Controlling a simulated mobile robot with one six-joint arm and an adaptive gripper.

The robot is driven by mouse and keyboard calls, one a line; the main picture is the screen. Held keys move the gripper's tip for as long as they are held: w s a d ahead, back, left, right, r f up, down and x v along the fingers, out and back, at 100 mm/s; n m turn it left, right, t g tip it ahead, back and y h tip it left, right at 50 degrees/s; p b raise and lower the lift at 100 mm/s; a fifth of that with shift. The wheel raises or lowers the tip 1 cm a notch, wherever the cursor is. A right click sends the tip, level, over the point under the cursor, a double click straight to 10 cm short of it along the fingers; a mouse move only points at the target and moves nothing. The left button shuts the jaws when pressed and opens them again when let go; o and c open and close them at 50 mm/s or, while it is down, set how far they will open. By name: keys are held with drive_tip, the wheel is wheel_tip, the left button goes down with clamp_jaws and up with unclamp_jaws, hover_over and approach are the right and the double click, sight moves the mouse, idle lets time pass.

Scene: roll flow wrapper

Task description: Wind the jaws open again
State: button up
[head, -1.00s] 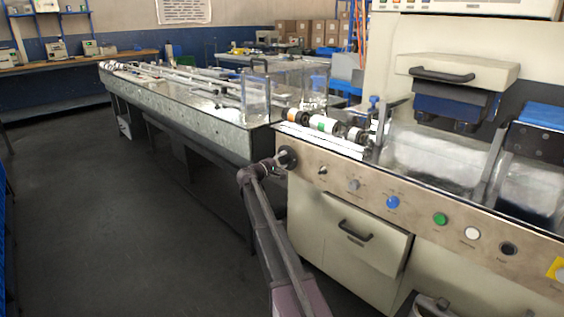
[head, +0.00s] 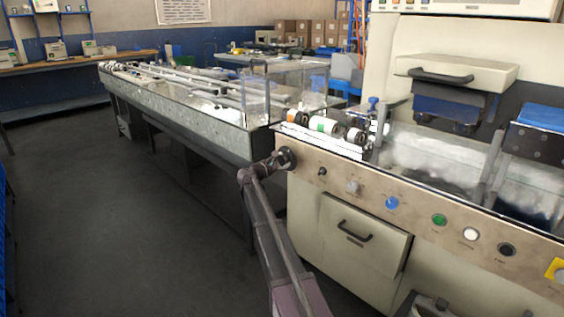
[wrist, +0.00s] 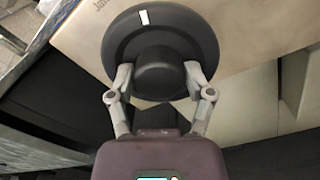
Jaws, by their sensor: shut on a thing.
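The jaw knob is a round black handwheel (wrist: 160,38) with a raised hub and a white mark near its rim, at the upper left in the wrist view. It sits at the left end of the machine's front panel. My gripper (wrist: 160,82) is shut on the knob's hub, one finger on each side. In the head view the knob (head: 287,157) shows small at the panel's left end, with my gripper (head: 272,165) against it and partly covering it. The jaws that the knob drives cannot be told apart in these frames.
The front panel (head: 340,185) carries several buttons, including a blue one (head: 392,202) and a green one (head: 439,219). A drawer (head: 350,230) with a black handle is below. A long infeed conveyor (head: 190,105) runs to the back left. The floor (head: 90,220) at left is clear.

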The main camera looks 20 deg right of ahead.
drive_tip(key=shift+o, duration=0.2)
drive_tip(key=n, duration=0.4)
drive_tip(key=shift+w+d+r+n, duration=0.15)
drive_tip(key=shift+w+d+n, duration=0.1)
drive_tip(key=shift+d+n, duration=0.1)
drive_tip(key=o, duration=1)
drive_tip(key=shift+o, duration=0.2)
drive_tip(key=shift+s+a, duration=0.1)
drive_tip(key=shift+a, duration=0.1)
drive_tip(key=v, duration=1.1)
drive_tip(key=shift+a, duration=0.35)
drive_tip(key=shift+s, duration=0.25)
